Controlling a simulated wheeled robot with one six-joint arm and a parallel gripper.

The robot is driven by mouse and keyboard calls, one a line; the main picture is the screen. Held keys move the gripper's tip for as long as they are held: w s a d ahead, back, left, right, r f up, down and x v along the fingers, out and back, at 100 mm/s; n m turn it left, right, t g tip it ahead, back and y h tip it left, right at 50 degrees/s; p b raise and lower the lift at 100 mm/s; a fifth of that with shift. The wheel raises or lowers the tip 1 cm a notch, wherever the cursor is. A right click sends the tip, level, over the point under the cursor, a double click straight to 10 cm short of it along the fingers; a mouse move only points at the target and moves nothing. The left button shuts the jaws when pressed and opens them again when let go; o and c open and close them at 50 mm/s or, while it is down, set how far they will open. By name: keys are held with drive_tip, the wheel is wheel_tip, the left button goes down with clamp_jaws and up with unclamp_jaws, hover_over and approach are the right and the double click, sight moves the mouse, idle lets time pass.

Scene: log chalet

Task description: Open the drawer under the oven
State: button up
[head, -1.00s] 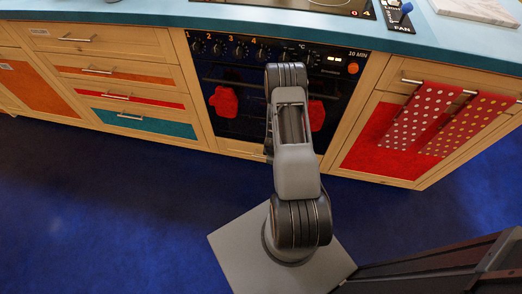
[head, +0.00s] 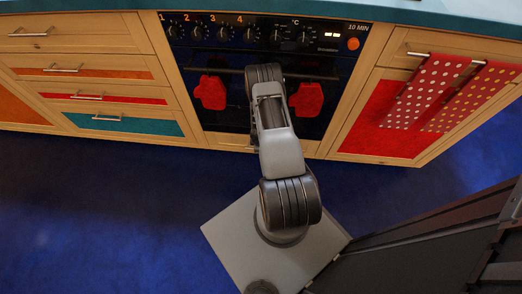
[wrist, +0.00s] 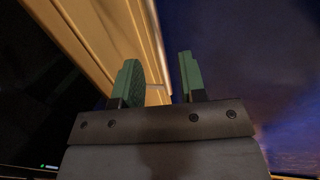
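The black oven (head: 225,117) stands ahead in the head view, with red mitts on its front rail. Below it is the pale wooden drawer (head: 222,138), a thin strip partly hidden by my arm; it looks closed. In the wrist view the wooden front (wrist: 108,35) runs along the upper left. A small light bar, seemingly the drawer's handle (wrist: 155,87), shows between my fingers. My gripper (wrist: 160,80) is open with green fingertips and nothing clasped. Its left finger is close to the wood; contact cannot be told. In the head view my gripper is hidden behind my arm.
Drawers with orange, red and teal fronts (head: 122,124) are on the left. A red cabinet door (head: 385,120) with dotted towels (head: 435,90) hanging above is on the right. The blue floor (head: 110,200) before the units is clear.

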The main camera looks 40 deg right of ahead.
drive_tip(key=shift+w+d+f+b, duration=0.15)
drive_tip(key=shift+f+b, duration=0.15)
drive_tip(key=shift+f, duration=0.85)
drive_tip(key=shift+c, duration=0.5)
clamp_jaws()
